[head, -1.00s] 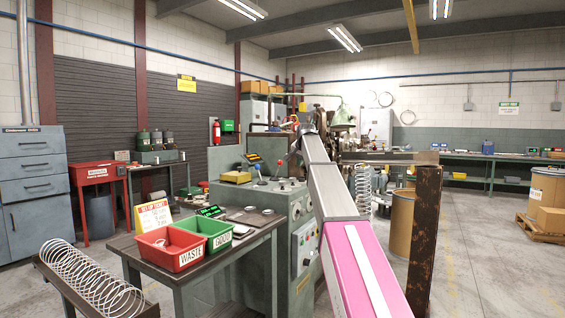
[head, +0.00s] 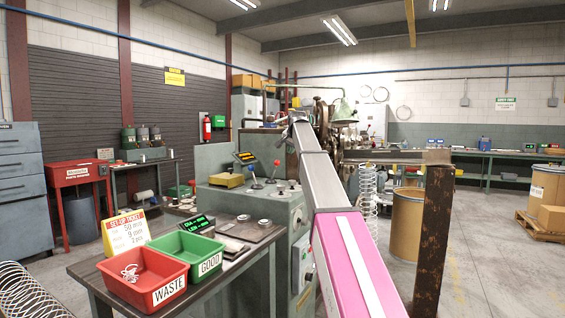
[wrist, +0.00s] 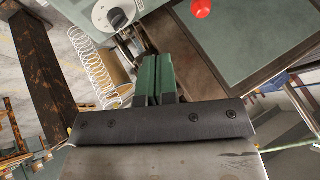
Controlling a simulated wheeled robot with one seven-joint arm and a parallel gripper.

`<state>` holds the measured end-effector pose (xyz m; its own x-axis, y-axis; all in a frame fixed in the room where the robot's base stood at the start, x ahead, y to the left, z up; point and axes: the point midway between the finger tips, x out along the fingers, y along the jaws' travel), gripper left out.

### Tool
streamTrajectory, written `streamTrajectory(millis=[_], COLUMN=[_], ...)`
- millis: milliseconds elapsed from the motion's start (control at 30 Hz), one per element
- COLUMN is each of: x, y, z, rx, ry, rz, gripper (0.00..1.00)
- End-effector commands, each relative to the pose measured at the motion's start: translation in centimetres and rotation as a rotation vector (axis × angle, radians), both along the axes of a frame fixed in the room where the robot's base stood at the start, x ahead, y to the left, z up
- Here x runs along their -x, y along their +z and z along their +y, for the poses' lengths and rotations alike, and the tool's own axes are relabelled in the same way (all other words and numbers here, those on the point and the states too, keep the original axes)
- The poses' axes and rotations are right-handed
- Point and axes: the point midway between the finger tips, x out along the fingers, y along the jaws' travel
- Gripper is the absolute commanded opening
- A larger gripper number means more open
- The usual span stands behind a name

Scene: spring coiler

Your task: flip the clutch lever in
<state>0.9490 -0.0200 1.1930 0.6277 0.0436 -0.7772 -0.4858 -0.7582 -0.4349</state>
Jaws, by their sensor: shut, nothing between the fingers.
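A lever with a red ball knob (head: 277,163) stands on top of the green coiler cabinet (head: 240,205); I cannot read a label naming it as the clutch lever. A red ball knob also shows at the top edge of the wrist view (wrist: 201,9), over a dark green panel. My gripper (wrist: 155,75) is shut, its two green fingers together with nothing between them. The knob is to the right of and beyond the fingertips, apart from them. In the head view my arm reaches toward the machine and its far end is hard to make out.
A bench in front carries a red WASTE bin (head: 145,282), a green GOOD bin (head: 190,255) and a set-up ticket (head: 124,231). A rusty post (head: 432,240) stands right of my arm. A hanging wire coil (head: 367,190) is near it.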

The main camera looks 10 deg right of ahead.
Motion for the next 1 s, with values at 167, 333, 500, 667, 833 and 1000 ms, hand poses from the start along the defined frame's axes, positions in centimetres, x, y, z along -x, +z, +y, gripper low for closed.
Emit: streamTrajectory(millis=[167,333,500,667,833,1000], x=[-0.4,-1.6,-3.4,-5.3,-7.6,-9.0], y=[-0.5,-1.8,-4.0,-6.4,-7.5,-7.2], z=[0.0,0.1,0.2,0.4,1.4,2.7], rx=[0.0,0.0,0.0,0.0,0.001,-0.001], ry=[0.0,0.0,0.0,0.0,0.002,0.0], rz=[0.0,0.001,0.001,0.001,-0.001,-0.001], gripper=[0.0,0.0,0.0,0.0,0.0,0.0])
